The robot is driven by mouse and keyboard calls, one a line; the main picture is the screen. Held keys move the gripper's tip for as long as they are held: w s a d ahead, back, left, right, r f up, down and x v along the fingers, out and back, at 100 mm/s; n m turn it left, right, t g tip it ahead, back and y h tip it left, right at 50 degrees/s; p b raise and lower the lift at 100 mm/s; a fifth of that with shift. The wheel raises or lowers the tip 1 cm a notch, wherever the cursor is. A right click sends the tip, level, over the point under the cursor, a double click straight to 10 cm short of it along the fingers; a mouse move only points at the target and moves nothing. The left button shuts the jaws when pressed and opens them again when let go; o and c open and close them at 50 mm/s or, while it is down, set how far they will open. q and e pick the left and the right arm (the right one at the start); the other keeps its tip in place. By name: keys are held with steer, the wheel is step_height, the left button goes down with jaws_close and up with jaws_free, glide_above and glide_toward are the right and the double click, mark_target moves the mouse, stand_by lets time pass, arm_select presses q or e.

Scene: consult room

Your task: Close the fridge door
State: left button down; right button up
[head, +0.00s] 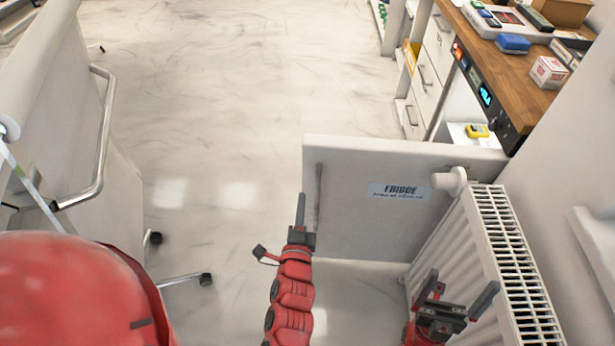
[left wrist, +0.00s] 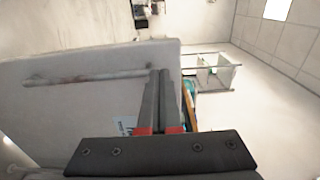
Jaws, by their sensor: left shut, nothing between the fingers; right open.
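The white fridge door (head: 350,225) stands open, jutting out into the room, with a blue-and-white FRIDGE label on the face toward me. A slim vertical bar handle (head: 319,190) is near its left edge. My left gripper (head: 300,200) is shut and empty, just left of the handle by the door's free edge; I cannot tell whether it touches. In the left wrist view the shut fingers (left wrist: 163,75) overlap the edge of the door (left wrist: 75,115), which carries its handle (left wrist: 90,77). My right gripper (head: 458,295) is open and empty in front of the radiator.
A white radiator (head: 485,250) stands at the right, close to the door. Behind the door is a wooden counter (head: 515,75) with boxes and devices. A white bed-like piece with a metal rail (head: 103,140) is at the left. The floor (head: 225,110) between is clear.

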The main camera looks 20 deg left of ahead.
mark_target(312, 158)
arm_select(q)
steer(key=x, duration=0.4)
steer(key=d+x, duration=0.1)
steer(key=x, duration=0.4)
steer(key=p+x, duration=0.1)
steer(key=x, duration=0.4)
steer(key=shift+w+d, duration=0.25)
steer(key=shift+d, duration=0.05)
steer(key=shift+w, duration=0.1)
